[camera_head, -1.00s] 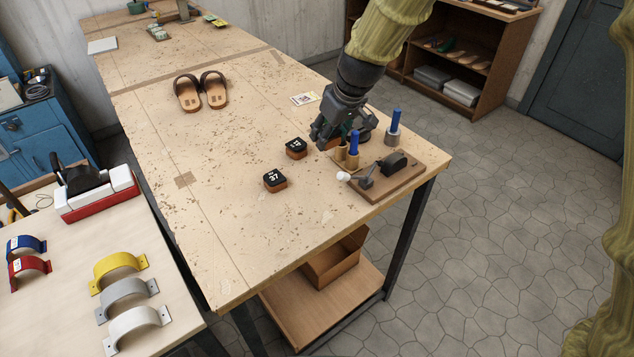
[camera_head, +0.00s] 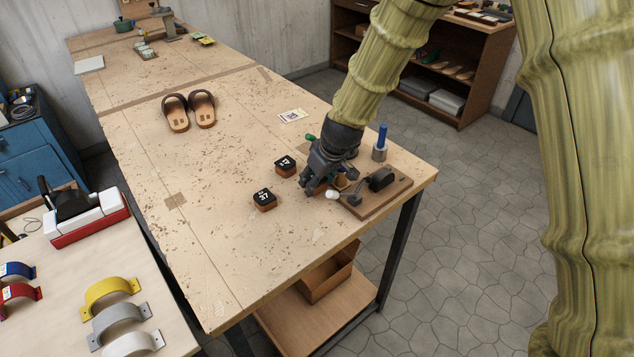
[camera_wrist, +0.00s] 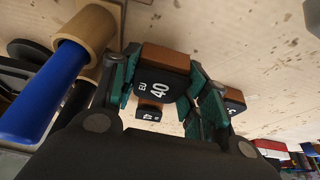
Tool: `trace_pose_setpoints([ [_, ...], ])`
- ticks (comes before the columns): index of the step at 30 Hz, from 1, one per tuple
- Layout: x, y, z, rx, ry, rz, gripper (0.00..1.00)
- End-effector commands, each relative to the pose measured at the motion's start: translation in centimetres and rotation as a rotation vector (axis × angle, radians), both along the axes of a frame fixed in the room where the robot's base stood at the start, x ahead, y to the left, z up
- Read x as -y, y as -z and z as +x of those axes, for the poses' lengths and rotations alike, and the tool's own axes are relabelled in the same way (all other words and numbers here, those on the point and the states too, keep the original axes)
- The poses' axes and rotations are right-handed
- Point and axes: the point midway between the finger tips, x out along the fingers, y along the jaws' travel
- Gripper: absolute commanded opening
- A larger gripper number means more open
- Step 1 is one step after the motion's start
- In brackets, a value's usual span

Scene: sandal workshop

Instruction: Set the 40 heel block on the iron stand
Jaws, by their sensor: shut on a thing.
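My gripper (camera_wrist: 163,98) is shut on the 40 heel block (camera_wrist: 160,84), a black-topped brown block marked EU 40, held between the green finger pads in the wrist view. In the head view my gripper (camera_head: 318,180) is low over the near right part of the bench, and the held block is hidden or too small to make out. I cannot tell for sure which thing is the iron stand; a grey upright post (camera_head: 168,24) stands at the far end of the bench.
Two other black-topped heel blocks (camera_head: 264,199) (camera_head: 285,166) sit just left of my gripper. Right of it are a clamp on a wooden board (camera_head: 400,193) and a blue-handled tool (camera_head: 382,137). Sandals (camera_head: 190,112) lie farther back. The bench's left middle is clear.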

Motion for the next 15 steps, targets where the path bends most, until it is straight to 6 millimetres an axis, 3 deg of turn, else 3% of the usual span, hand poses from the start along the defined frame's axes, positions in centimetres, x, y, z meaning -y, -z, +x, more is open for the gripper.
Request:
trace_pose_setpoints([
  [6,0.0,1.7,0.0,-0.001,0.001,0.001,0.18],
  [15,0.0,1.9,0.0,0.0,0.0,0.0,0.17],
])
